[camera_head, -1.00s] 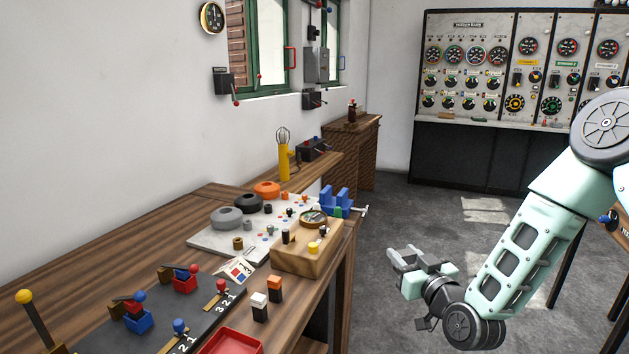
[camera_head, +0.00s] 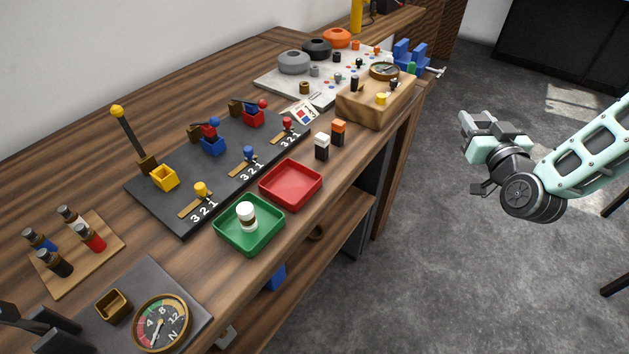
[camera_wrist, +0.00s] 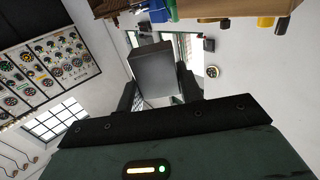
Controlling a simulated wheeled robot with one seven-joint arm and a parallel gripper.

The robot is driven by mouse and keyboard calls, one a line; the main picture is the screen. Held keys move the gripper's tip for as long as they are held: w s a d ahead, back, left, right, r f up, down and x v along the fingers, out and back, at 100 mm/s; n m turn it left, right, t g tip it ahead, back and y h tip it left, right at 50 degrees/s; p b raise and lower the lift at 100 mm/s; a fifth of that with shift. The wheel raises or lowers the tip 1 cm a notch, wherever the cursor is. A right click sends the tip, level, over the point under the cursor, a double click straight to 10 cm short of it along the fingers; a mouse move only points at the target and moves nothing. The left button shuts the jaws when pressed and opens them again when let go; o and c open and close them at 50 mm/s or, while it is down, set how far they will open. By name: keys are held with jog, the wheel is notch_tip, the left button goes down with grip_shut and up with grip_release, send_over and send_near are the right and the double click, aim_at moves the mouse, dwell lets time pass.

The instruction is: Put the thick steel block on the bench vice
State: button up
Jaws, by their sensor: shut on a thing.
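The thick steel block (camera_wrist: 155,70) is a dark grey slab in the wrist view. My gripper (camera_wrist: 157,92) is shut on it, with one dark finger on each side. In the head view my gripper (camera_head: 480,126) is in the air over the floor, right of the bench and apart from it. The block's outline is hard to tell from the fingers there. The blue bench vice (camera_head: 411,55) stands at the far right corner of the bench, with a handle sticking out to the right. It is up and left of my gripper. In the wrist view the blue vice (camera_wrist: 159,12) is at the top edge.
A wooden box with a dial (camera_head: 373,103) stands just in front of the vice. A pale board (camera_head: 270,82) with round knobs lies left of it. Red (camera_head: 291,185) and green (camera_head: 249,224) trays are near the front edge. The floor around my gripper is clear.

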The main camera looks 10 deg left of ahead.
jog(key=s+a+r+n+g+y, duration=0.1)
jog(key=s+a+n+y, duration=0.15)
jog(key=a, duration=0.45)
jog(key=s+a+r+n+g+y, duration=0.1)
jog(key=a+y, duration=0.2)
jog(key=a, duration=0.4)
notch_tip(320, 180, up, 4)
jog(key=r+n+g+y+b, duration=0.1)
jog(key=n+g+y, duration=0.55)
jog(key=g, duration=0.25)
send_over(291, 187)
jog(key=shift+f+n, duration=0.25)
jog(key=shift+n, duration=0.05)
jog(key=shift+f, duration=4.8)
jog(key=shift+f, duration=0.2)
jog(key=o, duration=0.8)
jog(key=shift+f+b, duration=0.1)
jog(key=shift+b, duration=0.2)
jog(key=o, duration=0.5)
jog(key=shift+c, duration=0.2)
